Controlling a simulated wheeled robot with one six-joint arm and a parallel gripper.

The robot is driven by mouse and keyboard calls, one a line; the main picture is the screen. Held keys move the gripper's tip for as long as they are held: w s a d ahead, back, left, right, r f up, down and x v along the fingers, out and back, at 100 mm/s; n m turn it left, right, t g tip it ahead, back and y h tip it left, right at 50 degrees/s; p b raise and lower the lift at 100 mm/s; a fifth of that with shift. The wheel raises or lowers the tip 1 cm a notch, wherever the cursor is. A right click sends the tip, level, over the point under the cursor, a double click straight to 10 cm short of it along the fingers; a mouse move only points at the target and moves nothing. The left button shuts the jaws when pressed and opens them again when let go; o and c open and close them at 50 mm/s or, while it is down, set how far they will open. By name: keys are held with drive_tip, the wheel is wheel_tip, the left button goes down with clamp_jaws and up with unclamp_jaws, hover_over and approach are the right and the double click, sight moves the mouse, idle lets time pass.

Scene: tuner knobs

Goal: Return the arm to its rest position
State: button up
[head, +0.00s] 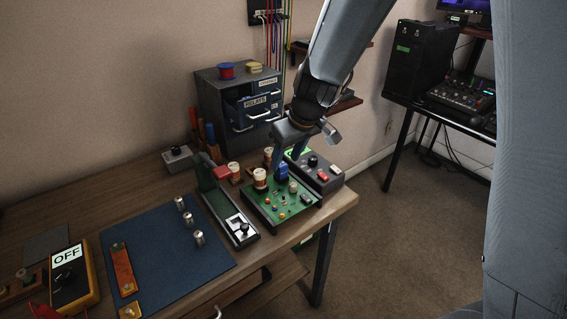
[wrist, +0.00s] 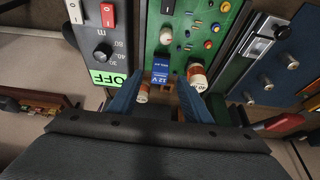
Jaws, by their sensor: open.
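My gripper (head: 297,147) hangs over the back part of the green circuit board (head: 268,211), pointing down. In the wrist view its two blue fingers (wrist: 157,100) are apart. A blue relay block (wrist: 161,68) marked 12 V stands on the board between or just beyond the fingertips, with gaps beside it. In the head view the blue block (head: 283,171) shows just below the fingers. I cannot tell whether a finger touches it. Orange-and-white coils (wrist: 196,75) stand close to the fingers. My arm reaches down from the top of the head view.
A drawer cabinet (head: 229,104) stands behind. Open floor (head: 390,225) lies to the right.

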drive_tip(key=s+d+m+g+h, duration=0.1)
drive_tip(key=s+d+m, duration=0.2)
drive_tip(key=s+d, duration=0.5)
drive_tip(key=s+d+m+g+h, duration=0.1)
drive_tip(key=s+d+m+g, duration=0.1)
drive_tip(key=s+d, duration=0.5)
drive_tip(key=s+m, duration=0.1)
drive_tip(key=s, duration=0.5)
drive_tip(key=shift+d+f+m+h, duration=0.15)
drive_tip(key=shift+d+m+h, duration=0.15)
drive_tip(key=shift+d+m, duration=0.1)
drive_tip(key=shift+a, duration=0.1)
drive_tip(key=shift+w+a, duration=0.2)
drive_tip(key=shift+s+a, duration=0.1)
